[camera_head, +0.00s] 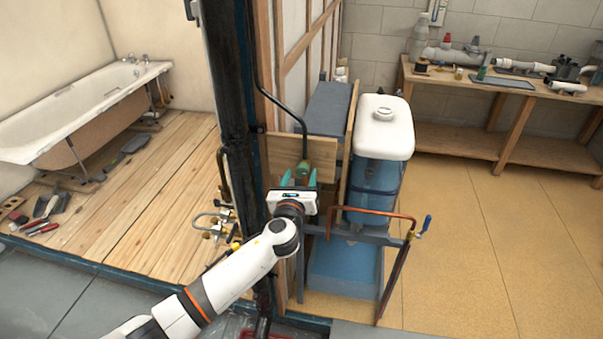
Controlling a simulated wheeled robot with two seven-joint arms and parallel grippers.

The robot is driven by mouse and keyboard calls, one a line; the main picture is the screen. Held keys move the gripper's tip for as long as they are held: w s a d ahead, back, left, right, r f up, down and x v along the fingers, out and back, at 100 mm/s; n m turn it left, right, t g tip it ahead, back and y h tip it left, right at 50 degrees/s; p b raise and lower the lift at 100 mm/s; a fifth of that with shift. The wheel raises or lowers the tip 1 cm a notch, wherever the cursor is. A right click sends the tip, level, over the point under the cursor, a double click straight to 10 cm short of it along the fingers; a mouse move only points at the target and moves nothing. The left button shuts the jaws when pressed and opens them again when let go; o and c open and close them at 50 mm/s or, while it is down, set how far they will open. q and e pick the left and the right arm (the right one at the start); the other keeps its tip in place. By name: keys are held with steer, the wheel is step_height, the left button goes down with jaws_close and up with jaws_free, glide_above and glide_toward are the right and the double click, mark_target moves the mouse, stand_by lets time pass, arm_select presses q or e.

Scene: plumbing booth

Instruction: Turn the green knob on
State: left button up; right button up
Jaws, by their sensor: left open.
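The green knob (304,164) sits at the end of a dark pipe, in front of a wooden board on the stud wall. My left gripper (296,175) is open, with its teal fingertips just below the knob in the picture. The knob shows between and beyond the fingertips; I cannot tell whether they touch it. My left arm reaches up from the bottom left. My right gripper is not in view.
A dark post (235,130) stands close left of my gripper. A blue tank with a white lid (384,125) and a copper pipe (365,212) with a blue-handled valve (425,225) are on the right. A bathtub (80,105) and a workbench (500,82) stand farther back.

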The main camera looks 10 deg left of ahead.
arm_select(q)
steer(key=shift+w, duration=1)
steer(key=c, duration=1)
